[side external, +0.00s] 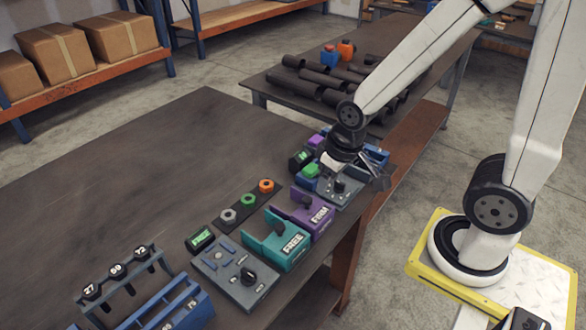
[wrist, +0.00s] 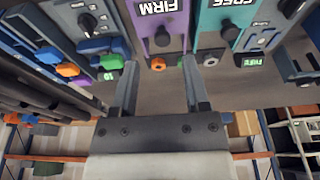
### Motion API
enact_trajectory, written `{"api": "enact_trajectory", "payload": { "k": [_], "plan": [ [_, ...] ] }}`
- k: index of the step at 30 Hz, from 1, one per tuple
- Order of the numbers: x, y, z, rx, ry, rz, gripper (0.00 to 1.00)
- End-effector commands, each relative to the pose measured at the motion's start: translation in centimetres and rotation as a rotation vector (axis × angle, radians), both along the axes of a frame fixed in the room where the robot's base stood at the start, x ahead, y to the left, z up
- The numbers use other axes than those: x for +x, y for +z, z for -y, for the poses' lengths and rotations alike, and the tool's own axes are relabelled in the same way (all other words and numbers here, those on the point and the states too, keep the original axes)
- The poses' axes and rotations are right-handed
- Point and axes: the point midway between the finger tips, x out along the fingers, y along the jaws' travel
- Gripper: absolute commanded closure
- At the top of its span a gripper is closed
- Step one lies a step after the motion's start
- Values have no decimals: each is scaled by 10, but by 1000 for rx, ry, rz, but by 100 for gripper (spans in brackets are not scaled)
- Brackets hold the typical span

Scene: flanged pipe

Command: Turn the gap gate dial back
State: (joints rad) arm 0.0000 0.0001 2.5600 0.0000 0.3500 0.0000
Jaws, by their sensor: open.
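Two grey panels bear black dials: a near panel (side external: 235,275) with its dial (side external: 248,276), and a far panel (side external: 335,190) with its dial (side external: 340,187). I cannot read which is the gap gate dial. In the wrist view, one dial (wrist: 88,22) is at the upper left, another (wrist: 292,7) at the upper right. My gripper (side external: 376,178) is above the far panel's end of the bench and partly covers that area. In the wrist view, my gripper (wrist: 159,68) has its fingers wide apart with nothing held between them.
A teal FREE block (side external: 275,242) and a purple FIRM block (side external: 312,212) stand between the panels. Colored nuts (side external: 248,200) lie on a strip beside them. A blue rack (side external: 165,308) stands in front. The bench's left side (side external: 130,170) is clear.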

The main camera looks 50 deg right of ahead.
Motion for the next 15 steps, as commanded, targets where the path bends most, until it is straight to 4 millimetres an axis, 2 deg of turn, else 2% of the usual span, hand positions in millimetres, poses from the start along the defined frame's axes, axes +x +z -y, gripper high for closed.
{"api": "enact_trajectory", "payload": {
  "k": [1, 2, 8, 11, 15],
  "plan": [
    [0, 0, 0, 1, -3, -1, 22],
    [0, 0, 1, 2, -7, -2, 18],
    [6, -3, 13, 29, -125, -40, 18],
    [12, -7, 26, 63, -257, -81, 18],
    [22, -15, 53, 132, -517, -163, 18]
  ]
}}
